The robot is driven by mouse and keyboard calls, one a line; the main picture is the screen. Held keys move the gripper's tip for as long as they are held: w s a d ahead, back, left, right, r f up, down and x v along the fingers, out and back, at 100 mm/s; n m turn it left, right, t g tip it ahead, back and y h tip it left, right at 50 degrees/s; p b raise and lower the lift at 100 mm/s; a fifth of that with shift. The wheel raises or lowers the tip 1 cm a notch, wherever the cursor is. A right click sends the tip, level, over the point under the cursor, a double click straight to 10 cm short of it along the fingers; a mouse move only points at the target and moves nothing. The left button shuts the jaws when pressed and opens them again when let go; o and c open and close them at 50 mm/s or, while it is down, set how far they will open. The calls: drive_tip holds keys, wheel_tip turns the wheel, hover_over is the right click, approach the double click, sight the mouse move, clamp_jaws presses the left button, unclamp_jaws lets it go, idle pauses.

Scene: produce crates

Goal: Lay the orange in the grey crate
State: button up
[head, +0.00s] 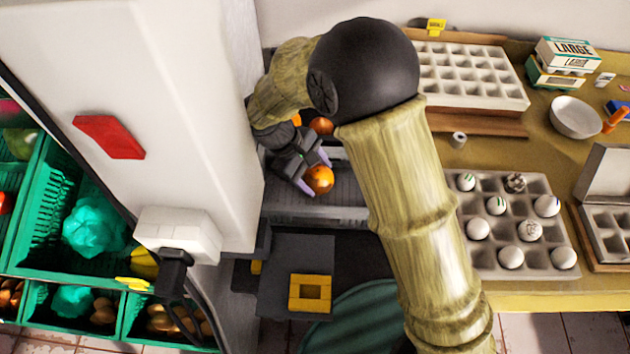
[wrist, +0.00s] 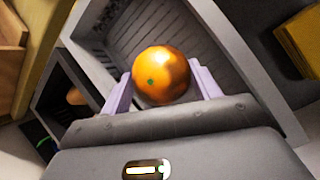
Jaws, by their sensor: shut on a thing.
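The orange (head: 320,180) is held between the two pale fingers of my gripper (head: 313,172). In the wrist view the orange (wrist: 161,74) sits between the fingertips, with a small green stem spot facing the camera. The grey crate (head: 340,212) lies beneath the gripper in the head view, partly hidden by my arm. In the wrist view the slatted inside of the grey crate (wrist: 185,22) shows behind the orange. The orange appears over its opening; the height above its floor is hard to tell.
Another orange fruit (head: 321,125) lies behind my gripper. An egg tray (head: 548,185) and a bowl (head: 575,117) stand on the table at right. Green crates (head: 40,255) of produce are at left. A white upright casing (head: 180,60) stands close left of the gripper.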

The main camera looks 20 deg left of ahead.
sight(315, 183)
drive_tip(key=f, duration=0.3)
drive_tip(key=shift+w+f, duration=0.25)
drive_tip(key=shift+f, duration=0.05)
drive_tip(key=shift+s+a+f, duration=0.15)
drive_tip(key=shift+s, duration=0.15)
drive_tip(key=shift+w, duration=0.2)
drive_tip(key=o, duration=1.1)
drive_tip(key=shift+d, duration=0.2)
drive_tip(key=shift+s, duration=0.1)
